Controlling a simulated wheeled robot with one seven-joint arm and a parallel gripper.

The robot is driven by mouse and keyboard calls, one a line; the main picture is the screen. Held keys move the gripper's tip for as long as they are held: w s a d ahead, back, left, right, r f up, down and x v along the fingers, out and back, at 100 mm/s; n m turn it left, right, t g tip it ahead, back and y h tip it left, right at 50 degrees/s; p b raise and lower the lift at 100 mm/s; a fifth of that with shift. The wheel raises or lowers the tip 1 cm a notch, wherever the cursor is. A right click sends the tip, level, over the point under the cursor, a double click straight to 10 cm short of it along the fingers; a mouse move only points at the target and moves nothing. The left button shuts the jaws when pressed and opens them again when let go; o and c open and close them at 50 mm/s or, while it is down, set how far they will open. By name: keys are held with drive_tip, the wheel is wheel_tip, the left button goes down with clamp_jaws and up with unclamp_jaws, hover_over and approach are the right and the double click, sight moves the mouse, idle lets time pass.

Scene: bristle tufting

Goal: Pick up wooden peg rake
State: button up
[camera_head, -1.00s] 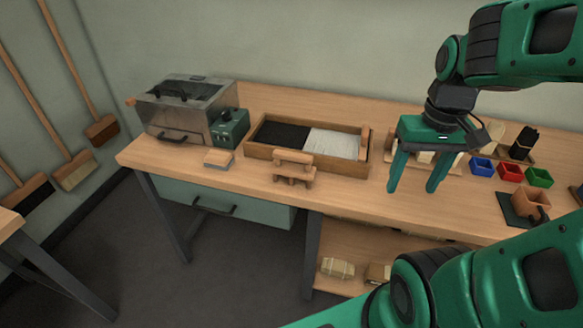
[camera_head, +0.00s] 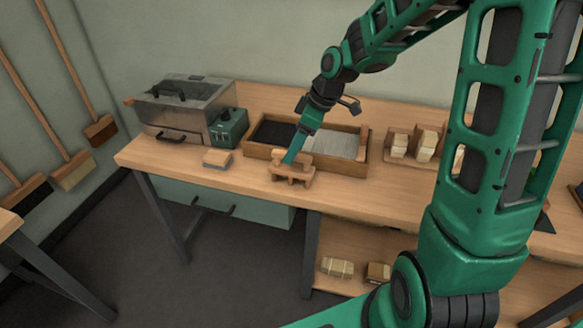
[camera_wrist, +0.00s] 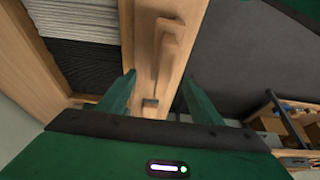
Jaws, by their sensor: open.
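The wooden peg rake (camera_head: 291,177) stands on the bench near its front edge, just in front of the wooden tray. In the wrist view the rake (camera_wrist: 168,44) appears beyond and between my two fingers, against the bench top. My gripper (camera_head: 289,158) is at the rake in the head view, a green finger overlapping its upper part. In the wrist view my gripper (camera_wrist: 159,80) has its fingers spread apart, with nothing clamped between them. I cannot tell whether a finger touches the rake.
The wooden tray (camera_head: 254,150) with dark and white bristle lies right behind the rake. A metal box machine (camera_head: 176,112) and a small block (camera_head: 218,158) are to the left. Bristle bundles (camera_head: 425,145) stand to the right. The front bench edge is close.

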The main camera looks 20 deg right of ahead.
sight(287, 166)
drive_tip(key=shift+s+x, duration=0.25)
drive_tip(key=shift+x, duration=1.55)
drive_tip(key=shift+s+x, duration=0.2)
drive_tip(key=shift+x, duration=1.6)
drive_tip(key=shift+f, duration=0.1)
drive_tip(key=c, duration=1.2)
